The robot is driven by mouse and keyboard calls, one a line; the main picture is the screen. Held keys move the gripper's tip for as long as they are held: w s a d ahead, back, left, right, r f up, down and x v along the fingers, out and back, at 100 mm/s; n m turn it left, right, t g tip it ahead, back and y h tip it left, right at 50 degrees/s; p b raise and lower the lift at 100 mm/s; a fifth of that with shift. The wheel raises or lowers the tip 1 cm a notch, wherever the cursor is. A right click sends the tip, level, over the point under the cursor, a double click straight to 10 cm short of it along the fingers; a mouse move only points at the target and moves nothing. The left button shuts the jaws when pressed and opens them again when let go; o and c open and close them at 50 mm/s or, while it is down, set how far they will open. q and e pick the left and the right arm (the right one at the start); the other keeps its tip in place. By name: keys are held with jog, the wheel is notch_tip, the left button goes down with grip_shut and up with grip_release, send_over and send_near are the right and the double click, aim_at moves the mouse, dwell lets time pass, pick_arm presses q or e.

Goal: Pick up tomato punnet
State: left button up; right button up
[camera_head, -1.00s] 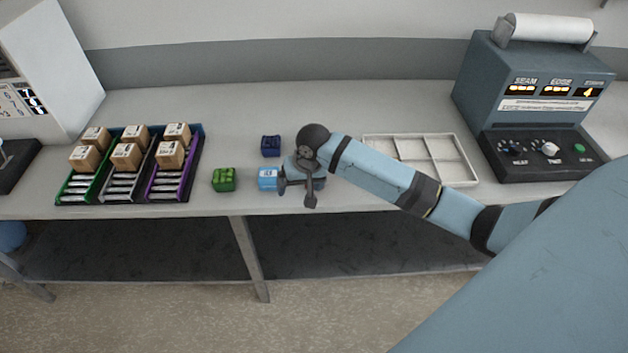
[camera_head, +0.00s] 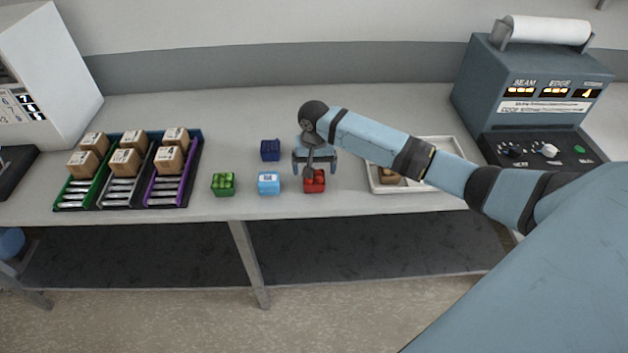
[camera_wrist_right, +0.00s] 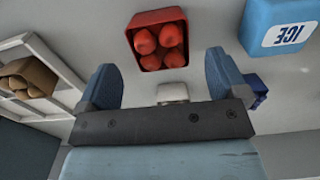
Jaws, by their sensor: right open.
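The tomato punnet, a small red tray with several red tomatoes, stands on the table near its front edge in the head view (camera_head: 315,183). It also shows at the top of the right wrist view (camera_wrist_right: 158,40). My right gripper (camera_head: 314,168) is over and just behind the punnet, hiding part of it. In the right wrist view its blue fingers (camera_wrist_right: 164,80) are apart with nothing between them, and the punnet lies beyond the fingertips. My left gripper is not in view.
A light blue ice box (camera_head: 269,184) stands just left of the punnet, with a dark blue punnet (camera_head: 270,150) behind and a green one (camera_head: 223,184) further left. A white divided tray (camera_head: 455,150), holding a brown item (camera_head: 389,174), lies to the right. Boxes fill racks at left.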

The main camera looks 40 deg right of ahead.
aim_at(314, 176)
notch_tip(314, 176, down, 5)
jog(key=shift+s+a+f+p, duration=0.1)
jog(key=shift+s+a+p, duration=0.05)
jog(key=shift+p, duration=0.2)
jog(key=shift+c, duration=0.2)
jog(key=c, duration=1)
